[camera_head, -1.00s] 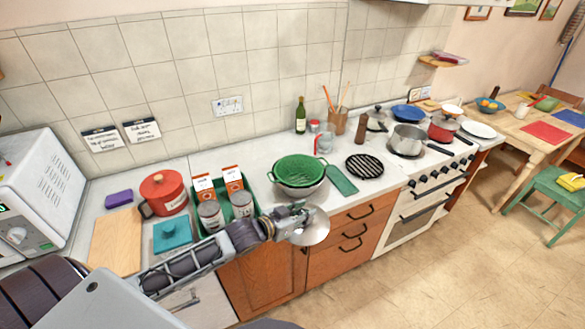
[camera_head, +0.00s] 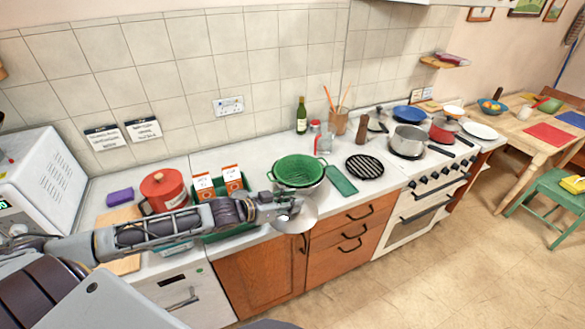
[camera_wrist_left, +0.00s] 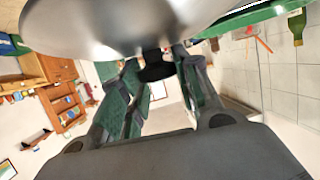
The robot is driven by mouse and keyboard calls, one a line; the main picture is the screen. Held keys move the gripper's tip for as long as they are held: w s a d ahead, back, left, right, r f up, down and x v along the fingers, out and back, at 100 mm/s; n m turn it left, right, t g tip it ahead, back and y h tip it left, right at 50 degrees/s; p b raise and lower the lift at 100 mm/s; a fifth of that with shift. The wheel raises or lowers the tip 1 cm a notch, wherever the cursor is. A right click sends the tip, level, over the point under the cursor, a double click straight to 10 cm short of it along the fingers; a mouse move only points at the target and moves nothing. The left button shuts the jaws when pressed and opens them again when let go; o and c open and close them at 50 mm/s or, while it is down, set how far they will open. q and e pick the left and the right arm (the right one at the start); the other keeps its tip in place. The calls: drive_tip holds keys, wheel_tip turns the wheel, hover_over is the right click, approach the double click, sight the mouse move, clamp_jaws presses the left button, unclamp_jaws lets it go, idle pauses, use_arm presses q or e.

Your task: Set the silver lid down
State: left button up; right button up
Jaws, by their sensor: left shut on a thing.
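The silver lid (camera_head: 303,217) is held by my left gripper (camera_head: 287,208) at the counter's front edge, just in front of the green colander (camera_head: 298,171). In the left wrist view the lid (camera_wrist_left: 125,22) fills the top of the picture, and its dark knob (camera_wrist_left: 155,66) sits between the fingers of my left gripper (camera_wrist_left: 160,84). I cannot tell from these views whether the lid's rim touches the counter. My right gripper is not in view.
The colander sits in a bowl on the counter, with a green board (camera_head: 341,181) and a black round trivet (camera_head: 364,166) to its right. A red pot (camera_head: 165,190) and a green tray with cartons (camera_head: 233,180) stand to the left. The stove holds pots.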

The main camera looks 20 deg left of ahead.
use_arm(q)
drive_tip(key=a+r, duration=0.1)
drive_tip(key=a, duration=0.1)
drive_tip(key=w+a+r, duration=0.1)
drive_tip(key=a+r, duration=0.2)
drive_tip(key=a, duration=0.1)
drive_tip(key=shift+w+a+r, duration=0.2)
drive_tip(key=shift+w+a, duration=0.1)
drive_tip(key=shift+w, duration=0.1)
drive_tip(key=shift+w+a+r, duration=0.1)
drive_tip(key=shift+w+a, duration=0.05)
drive_tip(key=shift+a, duration=0.35)
drive_tip(key=shift+w+a+r, duration=0.1)
drive_tip(key=shift+a, duration=0.35)
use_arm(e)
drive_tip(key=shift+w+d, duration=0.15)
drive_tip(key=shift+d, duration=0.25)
use_arm(q)
drive_tip(key=shift+a, duration=0.2)
